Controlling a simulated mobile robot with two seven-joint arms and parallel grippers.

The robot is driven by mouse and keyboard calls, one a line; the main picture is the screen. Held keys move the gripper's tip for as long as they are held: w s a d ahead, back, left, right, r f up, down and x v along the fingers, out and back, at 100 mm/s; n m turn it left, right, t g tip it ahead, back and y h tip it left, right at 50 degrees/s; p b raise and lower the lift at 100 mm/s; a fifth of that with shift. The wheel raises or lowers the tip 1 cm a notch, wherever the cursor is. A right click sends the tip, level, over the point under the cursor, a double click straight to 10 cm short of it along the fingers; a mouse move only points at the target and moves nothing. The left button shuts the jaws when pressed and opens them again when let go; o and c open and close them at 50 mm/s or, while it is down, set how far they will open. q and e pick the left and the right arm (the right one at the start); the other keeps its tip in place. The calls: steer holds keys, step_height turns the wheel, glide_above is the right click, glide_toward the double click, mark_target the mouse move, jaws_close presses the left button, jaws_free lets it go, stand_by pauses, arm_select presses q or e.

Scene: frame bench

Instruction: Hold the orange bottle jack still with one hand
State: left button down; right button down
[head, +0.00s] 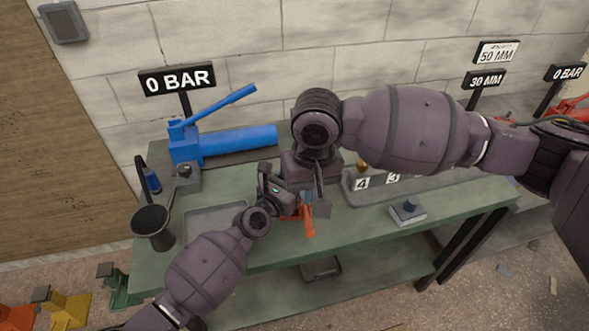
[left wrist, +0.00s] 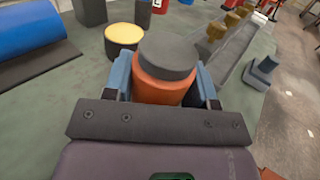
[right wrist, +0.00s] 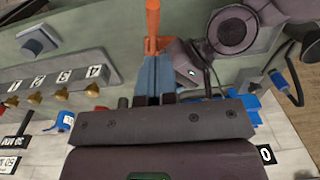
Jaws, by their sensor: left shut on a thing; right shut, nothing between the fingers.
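The orange bottle jack (left wrist: 162,88) has a dark grey round top and stands between the blue fingers of my left gripper (left wrist: 165,80) in the left wrist view. In the head view the jack (head: 309,226) is mostly hidden by my grippers; an orange bar shows towards the bench's front. My left gripper (head: 288,207) is shut on the jack. My right gripper (head: 320,208) is shut and empty, pointing down close beside the left one. In the right wrist view an orange bar (right wrist: 153,22) shows just past the right gripper's fingertips (right wrist: 154,62); I cannot tell whether they touch.
A blue pump (head: 235,142) lies at the back left of the green bench (head: 270,252), under a 0 BAR sign (head: 178,80). A black cup (head: 152,226) and a grey tray (head: 215,220) are at left. A numbered grey rack (head: 430,180) and a blue-knobbed block (head: 408,213) are at right.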

mark_target(309, 224)
steer(key=shift+w+d, duration=0.15)
steer(key=shift+d, duration=0.15)
steer(key=shift+f, duration=3.1)
steer(key=shift+f, duration=3.7)
steer(key=shift+r, duration=2.4)
